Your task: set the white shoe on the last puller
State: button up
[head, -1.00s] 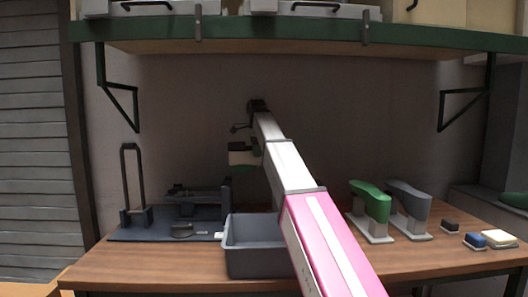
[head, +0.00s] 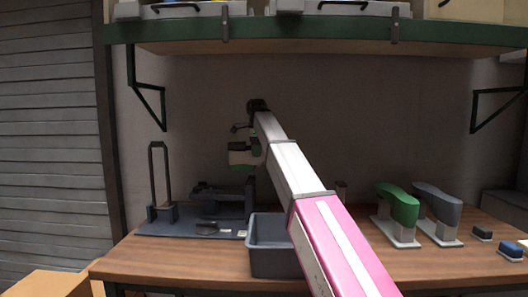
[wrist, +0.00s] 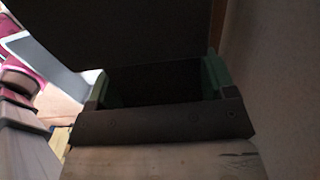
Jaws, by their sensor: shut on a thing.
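My gripper (head: 242,162) hangs above the back left of the bench, white and dark with green fingers pointing down. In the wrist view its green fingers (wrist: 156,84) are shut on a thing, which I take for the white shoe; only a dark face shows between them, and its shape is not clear. No white shoe shows apart from the gripper. The last puller appears to be the dark device on a grey base plate (head: 185,229) at the bench's left, with an upright hoop (head: 152,180) and a low mechanism (head: 217,197). My gripper is above its right end, apart from it.
A grey bin (head: 275,262) stands right of the base plate, partly behind my arm. A green last (head: 402,207) and a grey last (head: 440,207) stand on white bases at the right, near small brushes (head: 510,252). A green-edged shelf (head: 310,32) spans overhead.

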jog(key=a, duration=1.3)
jog(key=shift+s, duration=0.35)
dwell(0.7)
notch_tip(320, 180, down, 5)
jog(key=shift+f, duration=0.15)
dwell(1.0)
jog(key=shift+a, duration=0.1)
jog(key=shift+g, duration=0.5)
